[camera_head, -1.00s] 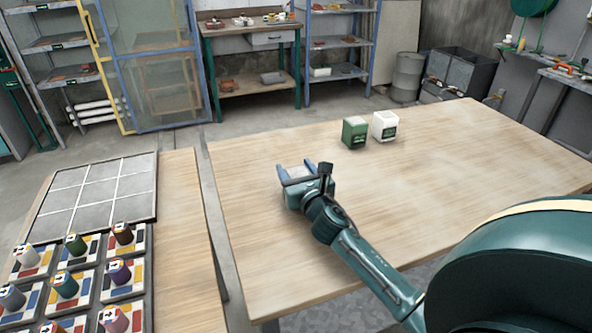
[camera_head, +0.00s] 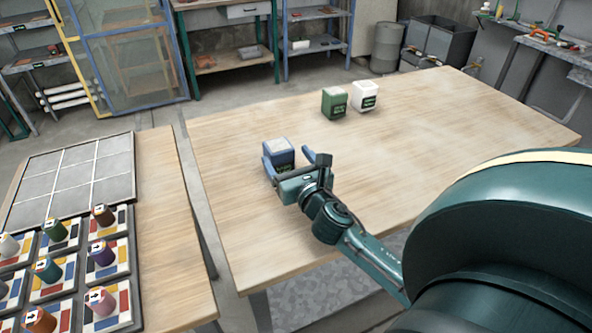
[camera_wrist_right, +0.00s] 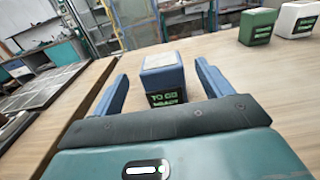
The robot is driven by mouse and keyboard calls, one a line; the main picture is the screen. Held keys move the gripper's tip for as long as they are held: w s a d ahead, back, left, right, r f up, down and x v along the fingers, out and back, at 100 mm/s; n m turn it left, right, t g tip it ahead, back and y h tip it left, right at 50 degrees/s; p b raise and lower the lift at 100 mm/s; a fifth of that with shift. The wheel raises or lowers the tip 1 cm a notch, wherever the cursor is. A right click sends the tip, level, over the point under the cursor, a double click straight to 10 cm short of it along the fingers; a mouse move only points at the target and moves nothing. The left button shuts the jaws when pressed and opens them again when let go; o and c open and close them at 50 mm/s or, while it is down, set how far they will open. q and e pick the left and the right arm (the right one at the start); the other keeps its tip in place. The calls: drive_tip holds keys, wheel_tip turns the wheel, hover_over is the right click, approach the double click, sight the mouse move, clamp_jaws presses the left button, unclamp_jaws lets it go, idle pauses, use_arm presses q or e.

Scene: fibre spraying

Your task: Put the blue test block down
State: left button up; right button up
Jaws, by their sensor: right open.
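The blue test block (camera_head: 279,151) stands upright on the right-hand wooden table (camera_head: 400,150), near its left side. Its top is pale and its front carries a dark label. My right gripper (camera_head: 292,163) is open on the near side of the block. In the right wrist view the block (camera_wrist_right: 162,78) stands between and a little beyond the open blue fingers of my right gripper (camera_wrist_right: 160,85), with gaps on both sides. My left gripper is not in view.
A green block (camera_head: 334,103) and a white block (camera_head: 365,96) stand farther back on the same table. A second table at left holds a gridded grey panel (camera_head: 70,180) and several coloured spools on patterned tiles. The table's right part is clear.

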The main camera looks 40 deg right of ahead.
drive_tip(key=shift+v, duration=2.15)
